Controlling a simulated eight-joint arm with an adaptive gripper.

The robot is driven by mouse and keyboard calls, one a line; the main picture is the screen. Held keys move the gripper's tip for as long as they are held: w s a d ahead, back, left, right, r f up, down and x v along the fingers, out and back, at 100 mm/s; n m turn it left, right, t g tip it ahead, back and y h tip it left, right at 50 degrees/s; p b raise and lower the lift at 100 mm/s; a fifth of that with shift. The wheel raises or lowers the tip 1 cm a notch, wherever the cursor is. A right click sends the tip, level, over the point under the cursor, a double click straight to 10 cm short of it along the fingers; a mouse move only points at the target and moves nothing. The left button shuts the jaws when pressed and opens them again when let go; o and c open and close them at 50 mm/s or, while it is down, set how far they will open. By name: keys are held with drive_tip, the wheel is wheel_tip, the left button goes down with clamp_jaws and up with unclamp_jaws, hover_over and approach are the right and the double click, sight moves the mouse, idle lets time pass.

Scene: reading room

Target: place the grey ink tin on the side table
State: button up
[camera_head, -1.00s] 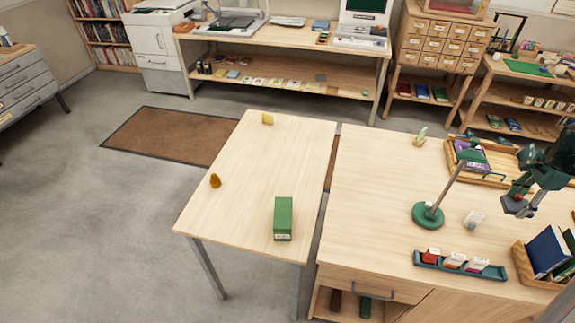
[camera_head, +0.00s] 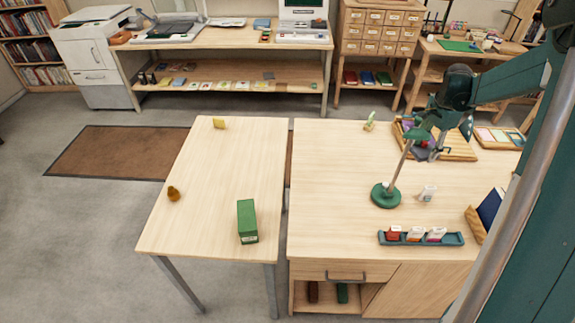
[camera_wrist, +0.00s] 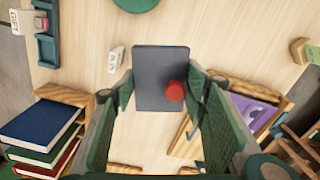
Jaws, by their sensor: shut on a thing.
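The grey ink tin (camera_wrist: 155,80), a dark grey block with a red cap, is between the fingers of my gripper (camera_wrist: 163,88) in the wrist view. My gripper is shut on it and holds it over the desk. In the head view my gripper (camera_head: 428,150) is just right of the lamp's head, which partly hides it; the tin is hard to make out there. The side table (camera_head: 205,225) is the pale wooden table left of the desk, well away from my gripper.
The side table bears a green box (camera_head: 247,221), a small brown object (camera_head: 173,193) and a yellow block (camera_head: 219,123). The desk (camera_head: 325,200) has a green lamp (camera_head: 385,196), a teal tray (camera_head: 455,239) and a wooden tray (camera_head: 460,152). The side table's middle is clear.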

drive_tip(key=w+a+n, duration=0.2)
drive_tip(key=a+n, duration=0.2)
drive_tip(key=a, duration=1.6)
drive_tip(key=w+a+n, duration=0.2)
drive_tip(key=a+n, duration=0.2)
drive_tip(key=a, duration=1.6)
drive_tip(key=s+a+n, duration=0.2)
drive_tip(key=s+a, duration=0.3)
drive_tip(key=a, duration=0.7)
drive_tip(key=s+a+n+p, duration=0.1)
drive_tip(key=s+a+n, duration=0.3)
drive_tip(key=a, duration=0.9)
drive_tip(key=s+a+n, duration=0.1)
drive_tip(key=s+a, duration=0.5)
drive_tip(key=a, duration=0.6)
drive_tip(key=shift+s+f, duration=0.15)
drive_tip(key=shift+f, duration=1.1)
drive_tip(key=shift+s+f, duration=0.15)
drive_tip(key=shift+f, duration=1.1)
drive_tip(key=shift+f+b, duration=0.35)
drive_tip(key=shift+f, duration=2.75)
